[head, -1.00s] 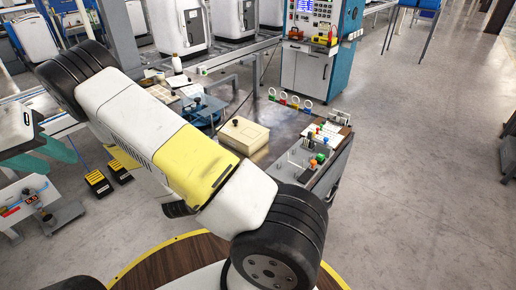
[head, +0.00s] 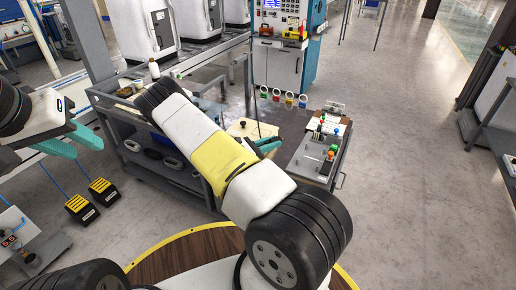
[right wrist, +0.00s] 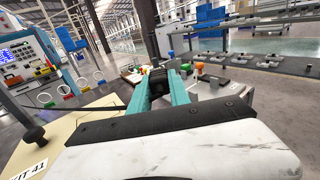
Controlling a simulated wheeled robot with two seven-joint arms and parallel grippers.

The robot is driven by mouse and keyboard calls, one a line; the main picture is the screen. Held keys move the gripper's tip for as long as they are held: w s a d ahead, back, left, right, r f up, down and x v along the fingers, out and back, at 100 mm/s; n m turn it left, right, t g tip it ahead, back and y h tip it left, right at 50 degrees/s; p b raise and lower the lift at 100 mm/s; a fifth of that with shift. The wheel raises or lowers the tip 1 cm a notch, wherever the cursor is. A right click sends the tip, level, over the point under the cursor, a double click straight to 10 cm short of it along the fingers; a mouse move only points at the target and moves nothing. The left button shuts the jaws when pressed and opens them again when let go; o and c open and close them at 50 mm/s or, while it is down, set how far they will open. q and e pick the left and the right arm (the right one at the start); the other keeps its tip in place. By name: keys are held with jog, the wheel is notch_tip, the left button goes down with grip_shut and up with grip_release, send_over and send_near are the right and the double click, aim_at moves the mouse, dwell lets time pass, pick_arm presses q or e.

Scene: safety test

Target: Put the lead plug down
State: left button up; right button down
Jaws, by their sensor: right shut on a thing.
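My right gripper (right wrist: 160,85) has teal fingers shut on a dark block-like thing, the lead plug (right wrist: 157,76), at the fingertips in the right wrist view. In the head view my right gripper (head: 268,145) is past my arm, over the workbench (head: 285,118), and the plug cannot be made out there. A thin dark line, perhaps the lead, runs left from the gripper in the wrist view. My left gripper (head: 88,150) is at the left, its teal fingers apart and empty, away from the bench.
A beige box (right wrist: 30,150) marked "KIT 41" with a black knob lies close left of my right gripper. A fixture with coloured knobs (head: 326,150) stands at the bench's right. Coloured ring-topped holders (head: 283,98) line the back edge.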

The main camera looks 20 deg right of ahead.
aim_at(272, 162)
notch_tip(272, 162, down, 10)
jog(key=shift+d+f, duration=0.1)
dwell(0.4)
jog(key=shift+f, duration=0.1)
jog(key=c, duration=1.2)
grip_release()
